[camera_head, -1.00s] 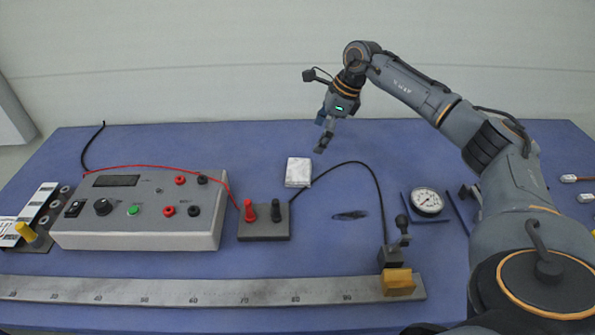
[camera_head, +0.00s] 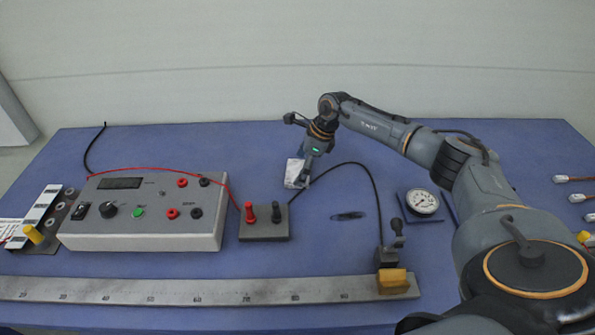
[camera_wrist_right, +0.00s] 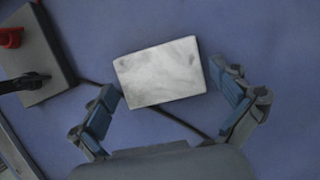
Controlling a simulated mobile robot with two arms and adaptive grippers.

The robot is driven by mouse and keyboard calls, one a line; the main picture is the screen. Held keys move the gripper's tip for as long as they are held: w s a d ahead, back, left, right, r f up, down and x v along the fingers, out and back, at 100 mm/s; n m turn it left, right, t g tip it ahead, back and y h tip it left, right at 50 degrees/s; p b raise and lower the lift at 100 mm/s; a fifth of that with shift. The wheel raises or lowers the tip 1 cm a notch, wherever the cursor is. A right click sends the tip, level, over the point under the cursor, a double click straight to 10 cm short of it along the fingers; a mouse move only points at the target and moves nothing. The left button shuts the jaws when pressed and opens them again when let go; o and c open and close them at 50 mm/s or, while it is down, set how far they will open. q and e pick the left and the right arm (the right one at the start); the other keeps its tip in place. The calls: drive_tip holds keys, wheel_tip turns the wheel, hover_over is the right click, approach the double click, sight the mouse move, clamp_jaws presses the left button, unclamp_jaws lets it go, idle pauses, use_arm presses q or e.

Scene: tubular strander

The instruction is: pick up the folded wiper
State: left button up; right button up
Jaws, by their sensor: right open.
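The folded wiper (camera_head: 293,172) is a small white rectangular pad lying on the blue table, behind the red and black terminal block. My right gripper (camera_head: 303,181) is over its right side in the head view and hides part of it. In the right wrist view the wiper (camera_wrist_right: 160,72) lies flat just beyond and between the two spread fingers of the right gripper (camera_wrist_right: 172,98). The gripper is open and empty; I cannot tell its exact height above the table. My left gripper is not in view.
The terminal block (camera_head: 264,229) and its black cable (camera_head: 371,178) are close to the wiper. A grey power supply (camera_head: 145,228) stands left, a long ruler (camera_head: 180,290) in front, and a dial gauge (camera_head: 422,202) right. The table behind the wiper is clear.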

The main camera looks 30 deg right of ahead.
sight(293, 170)
drive_tip(key=c, duration=0.8)
drive_tip(key=shift+r, duration=0.1)
drive_tip(key=shift+r+b, duration=0.4)
drive_tip(key=shift+r, duration=0.05)
wheel_tip(293, 170, up, 2)
drive_tip(key=shift+s+a+r+b, duration=0.1)
drive_tip(key=shift+r+b, duration=0.1)
drive_tip(key=shift+b, duration=0.35)
drive_tip(key=s+a+r, duration=0.1)
drive_tip(key=s+a+r+b, duration=0.1)
drive_tip(key=r, duration=0.1)
drive_tip(key=s+a+r, duration=0.1)
drive_tip(key=r, duration=0.1)
drive_tip(key=shift+s+a+r, duration=0.1)
drive_tip(key=shift+a+r, duration=0.1)
drive_tip(key=s+a+r+b, duration=0.1)
drive_tip(key=s+a, duration=0.1)
drive_tip(key=s+a+r+b, duration=0.1)
drive_tip(key=s+a, duration=0.1)
drive_tip(key=s+a+r, duration=0.2)
drive_tip(key=shift+s+a+r+b, duration=0.1)
drive_tip(key=shift+s+a+b, duration=0.05)
drive_tip(key=shift+a+b, duration=0.2)
